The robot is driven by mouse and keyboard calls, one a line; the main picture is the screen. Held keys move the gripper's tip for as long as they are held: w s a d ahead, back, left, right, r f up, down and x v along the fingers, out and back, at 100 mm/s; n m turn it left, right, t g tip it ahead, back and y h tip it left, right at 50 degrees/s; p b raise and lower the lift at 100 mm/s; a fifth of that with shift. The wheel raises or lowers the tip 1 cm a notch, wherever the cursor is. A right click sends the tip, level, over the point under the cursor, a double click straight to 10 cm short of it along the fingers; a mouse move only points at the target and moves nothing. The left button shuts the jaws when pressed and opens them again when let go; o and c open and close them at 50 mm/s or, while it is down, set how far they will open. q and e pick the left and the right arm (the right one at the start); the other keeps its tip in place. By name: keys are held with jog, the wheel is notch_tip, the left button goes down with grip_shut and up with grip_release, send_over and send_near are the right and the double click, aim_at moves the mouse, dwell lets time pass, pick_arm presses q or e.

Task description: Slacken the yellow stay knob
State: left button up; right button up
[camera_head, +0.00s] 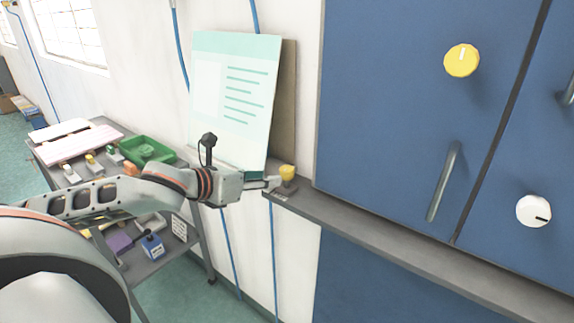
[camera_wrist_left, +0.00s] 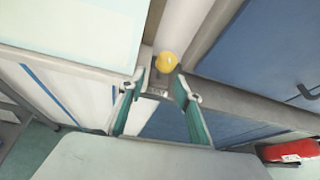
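A small yellow knob (camera_head: 287,172) sits on a grey base at the left end of the grey ledge, beside the leaning board. In the left wrist view the yellow knob (camera_wrist_left: 167,62) shows just beyond the fingertips, between their lines. My left gripper (camera_head: 271,183) reaches in from the left, close to this knob. In the wrist view its two green-lined fingers (camera_wrist_left: 161,84) are apart with nothing between them. Whether a fingertip touches the knob's base is unclear. A larger yellow dial (camera_head: 462,60) with a pale mark is on the blue cabinet door. My right gripper is not in view.
The pale green board (camera_head: 234,100) leans on the wall behind my left wrist. The blue cabinet (camera_head: 390,100) has a handle (camera_head: 443,182) and a white dial (camera_head: 534,211). A cart at left bears a green tray (camera_head: 146,150).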

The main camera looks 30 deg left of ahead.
aim_at(285, 170)
pick_arm(q)
jog(key=shift+w+d+f+m+h+p, duration=0.15)
jog(key=shift+w+d+m+p, duration=0.15)
jog(key=shift+w, duration=0.95)
jog(key=shift+w+d+f+m+h+p, duration=0.15)
jog(key=shift+w+d+m, duration=0.2)
jog(key=shift+w, duration=0.95)
jog(key=shift+w+d+f+m+h+p, duration=0.15)
jog(key=shift+w+d+m+p, duration=0.15)
jog(key=shift+w, duration=0.95)
jog(key=c, duration=0.9)
